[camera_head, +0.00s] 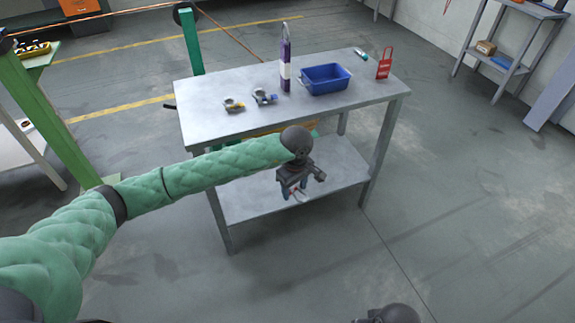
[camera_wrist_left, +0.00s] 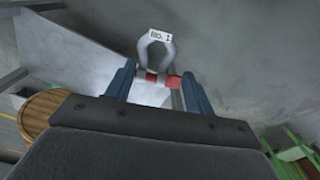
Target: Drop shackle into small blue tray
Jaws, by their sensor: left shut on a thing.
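The small blue tray (camera_head: 314,90) stands on top of the grey metal table, toward its right half, and looks empty. My left gripper (camera_head: 296,190) hangs in front of the table, lower than the tabletop and away from the tray. In the left wrist view the gripper (camera_wrist_left: 160,84) is shut on the shackle (camera_wrist_left: 168,57), a grey bow with a red pin and a small white label. The pin lies between the two fingers and the bow sticks out beyond them. In the head view the shackle is small and mostly hidden.
The table (camera_head: 205,118) has a lower shelf (camera_head: 340,170).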

